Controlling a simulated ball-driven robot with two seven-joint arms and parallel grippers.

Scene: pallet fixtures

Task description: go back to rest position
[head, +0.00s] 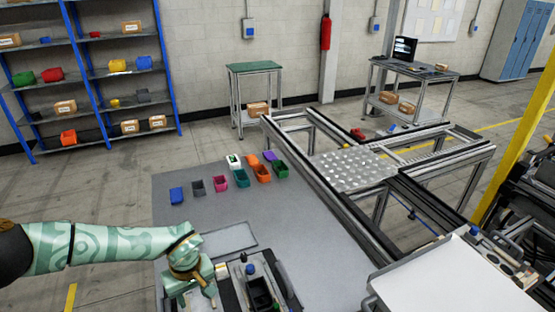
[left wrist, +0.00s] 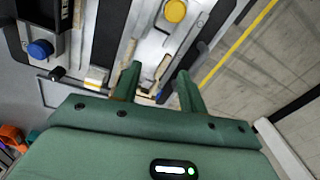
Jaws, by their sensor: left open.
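My left arm comes in from the left in the head view. My left gripper (head: 190,285) hangs at its end, over the near edge of the grey table (head: 310,235), beside a fixture with a black bin (head: 260,290). In the left wrist view the two green fingers of my left gripper (left wrist: 158,88) stand apart, with nothing held between them. Below them are fixture parts, a yellow round knob (left wrist: 175,10) and a blue round knob (left wrist: 40,49). My right gripper is not in view.
Several small coloured bins, among them a blue bin (head: 177,195), stand on the table's far part. A metal frame with a dimpled plate (head: 350,170) adjoins on the right. A white panel (head: 450,280) is at the near right. Blue shelves (head: 90,75) stand back left.

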